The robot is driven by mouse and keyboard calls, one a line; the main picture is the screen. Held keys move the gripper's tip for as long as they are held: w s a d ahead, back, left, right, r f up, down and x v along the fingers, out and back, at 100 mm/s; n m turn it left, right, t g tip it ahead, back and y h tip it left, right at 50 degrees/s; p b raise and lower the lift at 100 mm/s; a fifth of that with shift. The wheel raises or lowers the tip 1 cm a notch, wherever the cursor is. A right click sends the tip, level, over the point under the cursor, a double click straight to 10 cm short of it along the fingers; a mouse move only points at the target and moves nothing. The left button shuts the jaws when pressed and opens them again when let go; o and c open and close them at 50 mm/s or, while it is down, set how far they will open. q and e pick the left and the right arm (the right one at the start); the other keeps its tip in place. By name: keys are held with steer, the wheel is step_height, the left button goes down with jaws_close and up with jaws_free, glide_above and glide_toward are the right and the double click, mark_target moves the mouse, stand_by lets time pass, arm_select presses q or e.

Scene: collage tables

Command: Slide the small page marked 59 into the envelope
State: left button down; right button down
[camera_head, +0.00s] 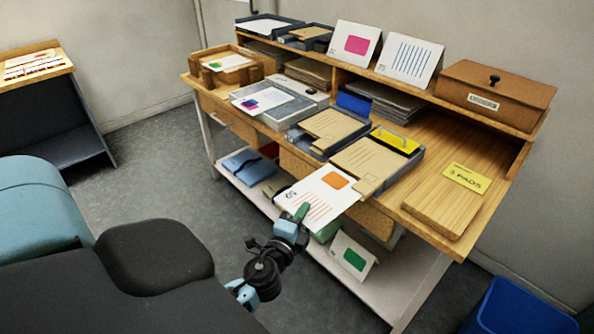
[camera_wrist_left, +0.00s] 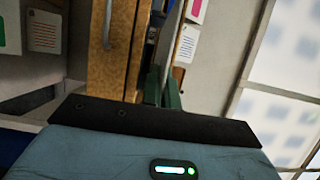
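The small page (camera_head: 322,198) is white with an orange square, orange lines and a dark number at its left end that looks like 59. It reaches out past the table's front edge. My left gripper (camera_head: 299,212) has green fingers at the page's near edge and appears shut on it; the fingers also show in the left wrist view (camera_wrist_left: 162,90), where the page is nearly edge-on. The tan envelope (camera_head: 374,160) lies on a grey tray beyond the page, its near end by the page's far end. Whether the page enters it I cannot tell. My right gripper is not in view.
A yellow-topped clip (camera_head: 396,140) lies at the envelope's far end. Another tan envelope (camera_head: 334,128) lies to the left, and a wooden board (camera_head: 440,207) to the right. A page with a green square (camera_head: 353,258) leans on the lower shelf. A blue bin (camera_head: 520,310) stands on the floor.

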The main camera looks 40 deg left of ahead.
mark_target(349, 179)
arm_select(q)
steer(key=shift+w+d, duration=0.15)
steer(key=shift+w, duration=1.15)
steer(key=shift+w+d, duration=0.1)
steer(key=shift+w, duration=1.15)
steer(key=shift+w+d, duration=0.1)
steer(key=shift+w, duration=1.35)
steer(key=shift+w+d+f+b, duration=0.1)
steer(key=shift+w+b, duration=0.5)
steer(key=shift+w, duration=0.65)
steer(key=shift+w+d+b, duration=0.1)
steer(key=shift+w+b, duration=0.4)
steer(key=shift+w, duration=1)
steer(key=shift+w+d+b, duration=0.15)
steer(key=shift+w+b, duration=0.5)
steer(key=shift+w, duration=1.45)
steer(key=c, duration=1.6)
jaws_free()
